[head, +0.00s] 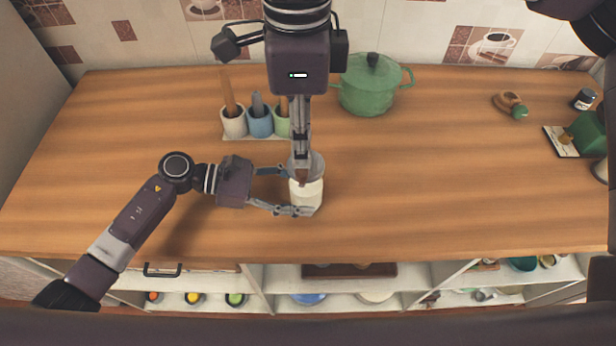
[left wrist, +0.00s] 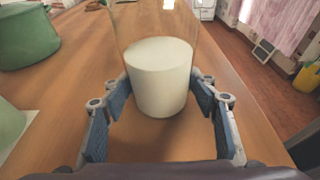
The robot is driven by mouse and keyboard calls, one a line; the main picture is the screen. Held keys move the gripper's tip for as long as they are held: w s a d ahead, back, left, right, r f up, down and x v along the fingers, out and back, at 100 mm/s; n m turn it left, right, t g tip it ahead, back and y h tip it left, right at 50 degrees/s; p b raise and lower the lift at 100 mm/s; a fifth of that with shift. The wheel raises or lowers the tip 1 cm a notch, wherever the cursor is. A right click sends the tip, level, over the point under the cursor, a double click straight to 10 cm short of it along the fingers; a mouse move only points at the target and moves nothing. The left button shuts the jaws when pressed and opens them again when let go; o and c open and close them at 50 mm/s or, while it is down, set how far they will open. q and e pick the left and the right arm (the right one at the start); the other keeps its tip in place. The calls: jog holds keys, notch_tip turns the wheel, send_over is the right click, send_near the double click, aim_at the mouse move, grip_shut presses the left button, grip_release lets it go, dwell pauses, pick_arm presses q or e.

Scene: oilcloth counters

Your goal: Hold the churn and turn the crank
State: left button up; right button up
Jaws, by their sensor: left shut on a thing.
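The churn (head: 308,195) is a clear glass jar with white filling in its lower part, standing upright on the wooden counter. It also fills the middle of the left wrist view (left wrist: 161,80). My left gripper (head: 297,191) reaches in from the left, low on the jar, with one finger on each side, shut on it. My right gripper (head: 302,172) points straight down over the top of the churn. Its fingers look close together at a small reddish-brown piece, which may be the crank. They hide most of the churn's top, so I cannot tell whether they grip it.
A green lidded pot (head: 366,90) stands behind, to the right. A holder with several utensil cups (head: 260,122) stands behind, to the left. A small brown and green item (head: 511,104) lies at the far right. The counter (head: 430,180) right of the churn is clear.

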aim_at(301, 170)
jog(key=shift+f, duration=3.95)
jog(key=shift+c, duration=0.3)
jog(key=shift+a, duration=0.1)
jog(key=c, duration=0.7)
